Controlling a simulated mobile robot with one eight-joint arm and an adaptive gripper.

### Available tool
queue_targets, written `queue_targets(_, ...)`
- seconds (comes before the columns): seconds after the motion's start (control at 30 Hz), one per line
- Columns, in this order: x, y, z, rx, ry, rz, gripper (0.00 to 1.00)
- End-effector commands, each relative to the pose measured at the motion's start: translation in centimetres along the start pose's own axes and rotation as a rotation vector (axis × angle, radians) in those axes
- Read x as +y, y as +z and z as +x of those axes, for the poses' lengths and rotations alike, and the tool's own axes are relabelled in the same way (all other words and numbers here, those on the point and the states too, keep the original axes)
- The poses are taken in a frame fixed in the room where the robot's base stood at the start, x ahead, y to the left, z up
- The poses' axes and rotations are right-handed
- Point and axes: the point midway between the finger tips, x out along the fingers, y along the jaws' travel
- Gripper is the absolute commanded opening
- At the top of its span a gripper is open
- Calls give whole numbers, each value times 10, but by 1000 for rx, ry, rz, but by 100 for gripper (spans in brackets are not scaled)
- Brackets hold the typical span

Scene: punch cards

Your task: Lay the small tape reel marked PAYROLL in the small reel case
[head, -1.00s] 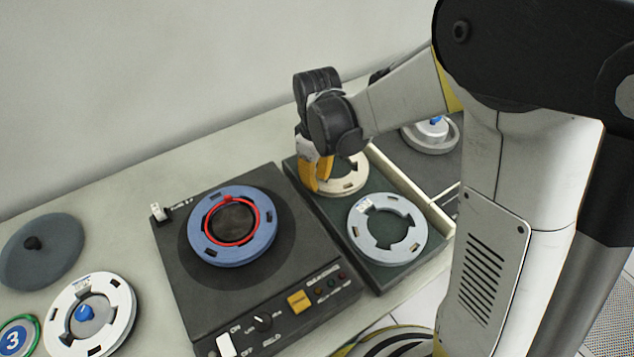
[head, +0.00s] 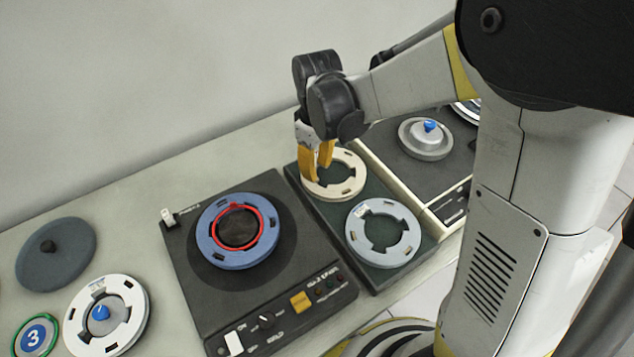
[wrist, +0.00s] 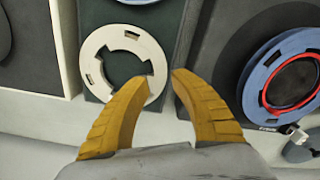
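A cream reel (head: 349,186) and a light grey reel (head: 384,259) lie flat in a dark green tray (head: 345,209). The grey reel bears a small label; no PAYROLL lettering is legible. My gripper (head: 317,172) is low at the cream reel's far left edge, fingers pointing down. The wrist view shows its yellow fingers (wrist: 161,80) apart with nothing held between them. One fingertip is over or beside the cream ring's edge (wrist: 95,83), the other just outside it; contact cannot be told. I cannot tell which thing is the small reel case.
Left of the tray is a dark deck (head: 195,300) with a blue reel (head: 208,248) around a red ring. Another deck (head: 385,150) stands right of the tray.

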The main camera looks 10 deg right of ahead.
Motion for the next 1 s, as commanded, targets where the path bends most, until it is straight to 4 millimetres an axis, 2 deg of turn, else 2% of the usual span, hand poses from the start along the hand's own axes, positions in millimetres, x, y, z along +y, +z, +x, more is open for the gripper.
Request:
queue_targets(0.27, 0, 0, -1, 0, 0, 0, 28)
queue_targets(0.57, 0, 0, -27, 0, 0, 0, 28)
queue_targets(0.87, 0, 0, -3, 0, 0, 0, 28)
queue_targets(1.0, 0, 0, 14, 0, 0, 0, 28)
